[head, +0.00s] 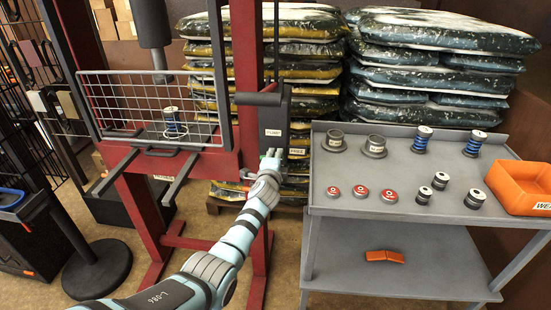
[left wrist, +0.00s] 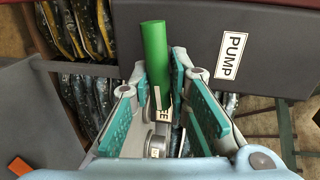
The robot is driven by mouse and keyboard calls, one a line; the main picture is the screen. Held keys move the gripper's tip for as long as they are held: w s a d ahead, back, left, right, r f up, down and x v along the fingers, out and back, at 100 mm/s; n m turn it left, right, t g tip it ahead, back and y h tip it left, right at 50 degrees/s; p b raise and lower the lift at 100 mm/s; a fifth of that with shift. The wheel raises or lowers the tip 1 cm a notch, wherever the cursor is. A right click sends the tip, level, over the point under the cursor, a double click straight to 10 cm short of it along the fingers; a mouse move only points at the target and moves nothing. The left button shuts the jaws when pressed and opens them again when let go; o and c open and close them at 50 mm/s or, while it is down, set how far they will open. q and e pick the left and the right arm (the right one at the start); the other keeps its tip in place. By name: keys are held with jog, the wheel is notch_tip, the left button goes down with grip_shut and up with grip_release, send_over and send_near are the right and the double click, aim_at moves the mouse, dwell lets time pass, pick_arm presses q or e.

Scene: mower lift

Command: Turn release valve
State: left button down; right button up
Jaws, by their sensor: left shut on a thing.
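The release valve shows in the left wrist view as a green cylindrical handle (left wrist: 154,50), with a partly hidden white label below it. My left gripper (left wrist: 160,78) has its teal finger pads on both sides of the green handle and is shut on it. In the head view my left gripper (head: 271,157) is at the lower part of the dark pump box (head: 274,108), and the valve is hidden behind it. The pump box also shows in the left wrist view, with its PUMP label (left wrist: 230,56). My right gripper is in neither view.
A grey cart (head: 400,210) on the right carries spools, red-topped discs and an orange bin (head: 520,185). Stacked bags (head: 430,60) stand behind.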

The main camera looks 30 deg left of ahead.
pick_arm(q)
jog(key=shift+s+f, duration=0.15)
jog(key=shift+f, duration=0.3)
jog(key=c, duration=1.6)
grip_release()
jog(key=shift+r, duration=0.1)
jog(key=shift+o, duration=0.2)
jog(key=shift+r, duration=0.1)
jog(key=v, duration=1.1)
jog(key=shift+s+d, duration=0.2)
jog(key=shift+s, duration=0.1)
